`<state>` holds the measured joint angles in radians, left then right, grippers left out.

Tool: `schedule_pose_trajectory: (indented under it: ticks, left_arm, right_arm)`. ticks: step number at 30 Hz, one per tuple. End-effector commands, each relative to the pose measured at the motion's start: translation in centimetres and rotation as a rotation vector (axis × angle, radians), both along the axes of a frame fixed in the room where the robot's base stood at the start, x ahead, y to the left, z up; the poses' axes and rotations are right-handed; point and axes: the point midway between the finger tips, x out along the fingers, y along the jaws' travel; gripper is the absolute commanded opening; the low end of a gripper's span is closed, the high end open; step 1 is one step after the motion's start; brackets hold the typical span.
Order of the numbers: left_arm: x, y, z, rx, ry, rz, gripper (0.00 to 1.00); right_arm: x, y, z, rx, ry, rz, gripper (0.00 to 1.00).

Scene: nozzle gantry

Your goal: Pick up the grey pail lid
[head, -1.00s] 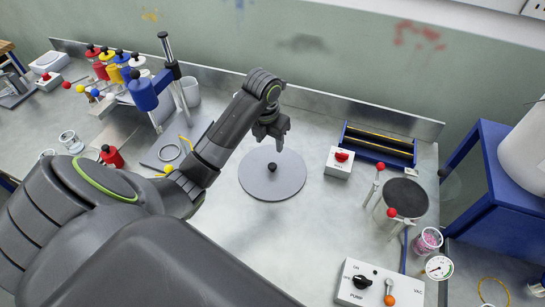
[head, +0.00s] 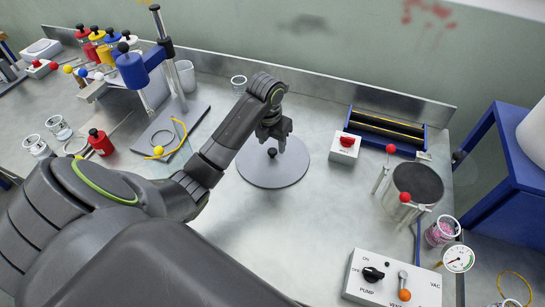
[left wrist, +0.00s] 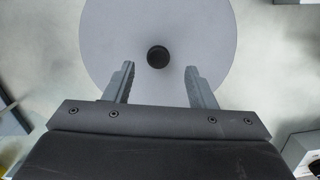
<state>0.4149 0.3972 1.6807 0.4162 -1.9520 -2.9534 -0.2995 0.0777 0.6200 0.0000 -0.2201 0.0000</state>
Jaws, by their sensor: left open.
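The grey pail lid (head: 285,172) is a flat round disc lying on the metal bench, with a small black knob (head: 272,153) at its middle. My left gripper (head: 274,143) is over the far part of the lid, close to the knob. In the left wrist view the lid (left wrist: 190,25) fills the upper middle. There my left gripper (left wrist: 160,72) is open and empty, with the black knob (left wrist: 158,57) between its fingers' lines, just beyond the tips. I cannot tell the exact height of the fingers above the lid. My right gripper does not show.
A white box with a red button (head: 344,147) and a blue rack (head: 385,130) stand right of the lid. A metal pot (head: 416,185) and a pump control box (head: 392,279) are further right. A blue-headed stand (head: 138,72) is at left. Bench around the lid is clear.

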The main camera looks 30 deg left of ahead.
Motion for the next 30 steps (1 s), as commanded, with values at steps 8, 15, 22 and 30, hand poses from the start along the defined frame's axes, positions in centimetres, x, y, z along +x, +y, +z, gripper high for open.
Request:
schedule_pose_trajectory:
  ticks: [8, 15, 22, 30]
  left_arm:
    - [0.6, 0.2, -3.3, -0.001, 0.003, 0.001, 0.51]
    - [0.7, 0.2, -3.7, 0.000, 0.001, 0.000, 0.51]
    - [0.7, 0.3, -3.7, 0.001, 0.001, 0.000, 0.24]
    - [0.7, 0.3, -3.6, 0.001, 0.000, 0.000, 0.00]
  right_arm:
    - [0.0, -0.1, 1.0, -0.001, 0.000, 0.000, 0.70]
    - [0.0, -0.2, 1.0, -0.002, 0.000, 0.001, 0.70]
    - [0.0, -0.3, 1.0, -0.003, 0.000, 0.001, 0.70]
    - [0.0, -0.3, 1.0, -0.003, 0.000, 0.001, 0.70]
